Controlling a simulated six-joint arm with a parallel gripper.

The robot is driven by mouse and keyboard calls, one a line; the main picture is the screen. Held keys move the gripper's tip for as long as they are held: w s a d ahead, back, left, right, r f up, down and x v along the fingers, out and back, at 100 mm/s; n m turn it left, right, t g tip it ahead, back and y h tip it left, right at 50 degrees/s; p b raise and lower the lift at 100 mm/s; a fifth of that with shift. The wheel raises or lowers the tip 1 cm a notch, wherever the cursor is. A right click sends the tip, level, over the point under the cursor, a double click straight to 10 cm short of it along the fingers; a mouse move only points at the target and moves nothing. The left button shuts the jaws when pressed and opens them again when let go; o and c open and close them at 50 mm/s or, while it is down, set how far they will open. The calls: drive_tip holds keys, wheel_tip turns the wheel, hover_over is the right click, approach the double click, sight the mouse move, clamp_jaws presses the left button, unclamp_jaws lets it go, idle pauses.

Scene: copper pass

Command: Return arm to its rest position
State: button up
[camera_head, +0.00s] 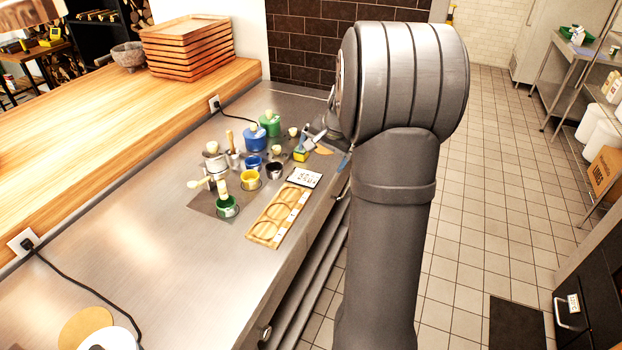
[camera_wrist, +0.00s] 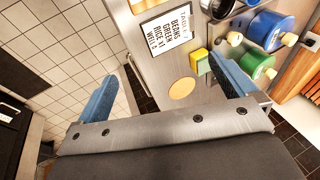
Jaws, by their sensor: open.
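My gripper (camera_wrist: 169,64) is open, its two blue fingers wide apart with nothing between them in the wrist view. It is above the right edge of the steel counter (camera_head: 150,235), with floor tiles showing past the left finger. In the head view my grey arm stands at the right of the counter and hides most of the gripper. A printed card (camera_wrist: 166,33) and a yellow-green sponge (camera_wrist: 200,62) lie on the counter beyond the fingers. A round tan disc (camera_wrist: 181,88) lies below the sponge in the wrist view.
A wooden tray with round recesses (camera_head: 256,236) lies on the counter. A blue pot (camera_head: 255,139), a green pot (camera_head: 270,125), a yellow cup (camera_head: 250,180) and a green cup (camera_head: 227,207) stand close by. Stacked wooden trays (camera_head: 185,48) stand behind.

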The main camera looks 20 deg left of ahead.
drive_tip(key=v, duration=0.7)
idle(1.2)
drive_tip(key=shift+a, duration=0.25)
drive_tip(key=c, duration=0.6)
drive_tip(key=s+a+n, duration=0.1)
drive_tip(key=s+a, duration=0.1)
drive_tip(key=a, duration=0.1)
drive_tip(key=s+a, duration=0.1)
drive_tip(key=a, duration=0.3)
drive_tip(key=s+a+n+h, duration=0.1)
drive_tip(key=s+a, duration=0.1)
drive_tip(key=a, duration=0.2)
drive_tip(key=shift+s+r+n+g, duration=0.3)
drive_tip(key=shift+s+r, duration=0.05)
drive_tip(key=shift+s, duration=0.05)
clamp_jaws()
drive_tip(key=r+n+t+h, duration=0.1)
drive_tip(key=r+n, duration=0.1)
drive_tip(key=n, duration=0.2)
hover_over(192, 184)
drive_tip(key=shift+f, duration=3.05)
